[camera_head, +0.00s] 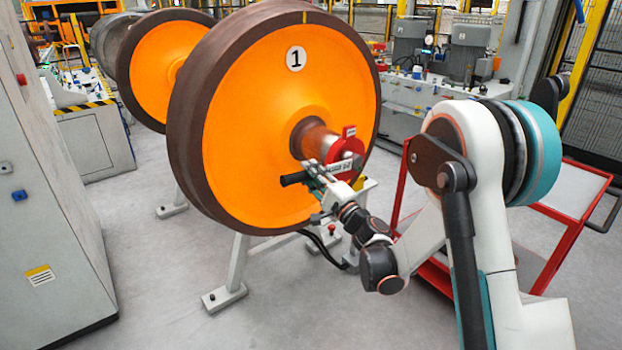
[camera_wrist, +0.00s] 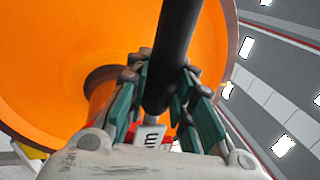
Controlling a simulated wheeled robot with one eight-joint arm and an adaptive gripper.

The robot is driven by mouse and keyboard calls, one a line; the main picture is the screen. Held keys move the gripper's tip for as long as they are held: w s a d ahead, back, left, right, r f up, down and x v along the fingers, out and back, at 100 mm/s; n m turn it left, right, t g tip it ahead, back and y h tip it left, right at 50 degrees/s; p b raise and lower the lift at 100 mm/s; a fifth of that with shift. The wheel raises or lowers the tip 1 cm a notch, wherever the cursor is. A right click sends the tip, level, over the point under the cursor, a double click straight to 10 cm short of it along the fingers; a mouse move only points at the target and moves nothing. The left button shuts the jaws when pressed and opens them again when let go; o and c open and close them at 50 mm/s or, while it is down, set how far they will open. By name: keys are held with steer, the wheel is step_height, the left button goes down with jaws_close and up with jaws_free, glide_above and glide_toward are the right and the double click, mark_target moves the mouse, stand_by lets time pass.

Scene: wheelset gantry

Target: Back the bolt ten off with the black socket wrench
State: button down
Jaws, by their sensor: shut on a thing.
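The black socket wrench shows in the head view as a dark handle (camera_head: 294,179) sticking out left of my gripper (camera_head: 318,176). In the wrist view the thick black bar of the wrench (camera_wrist: 173,50) runs between the green-lined fingers of my gripper (camera_wrist: 165,95), which are shut on it. My gripper is in front of the red axle-end cover (camera_head: 345,155) of the orange wheel (camera_head: 255,125) marked 1. Bolt ten cannot be picked out; the gripper and wrench hide part of the axle end. Whether the socket sits on a bolt cannot be told.
A grey stand (camera_head: 232,275) carries the wheelset. A second orange wheel (camera_head: 150,65) is behind on the left. A grey cabinet (camera_head: 45,220) stands at the left, and a red-framed cart (camera_head: 575,190) at the right. The floor at front centre is clear.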

steer(key=shift+r, duration=0.15)
steer(key=shift+r, duration=0.1)
steer(key=r+m, duration=0.1)
steer(key=r+m+p, duration=0.1)
steer(key=r+m+h+p, duration=0.1)
steer(key=shift+w+d+r+t, duration=0.2)
steer(key=shift+w+d+t, duration=0.05)
steer(key=shift+d+t, duration=0.05)
steer(key=shift+r+m, duration=0.25)
steer(key=shift+m, duration=0.05)
steer(key=shift+w+d, duration=0.1)
steer(key=shift+f, duration=0.1)
steer(key=r+m, duration=0.1)
steer(key=d+r+m+p, duration=0.1)
steer(key=w+r+m+h+p, duration=0.1)
steer(key=shift+d+r, duration=0.15)
steer(key=shift+r, duration=0.15)
steer(key=shift+d+r+p, duration=0.1)
steer(key=shift+p, duration=0.2)
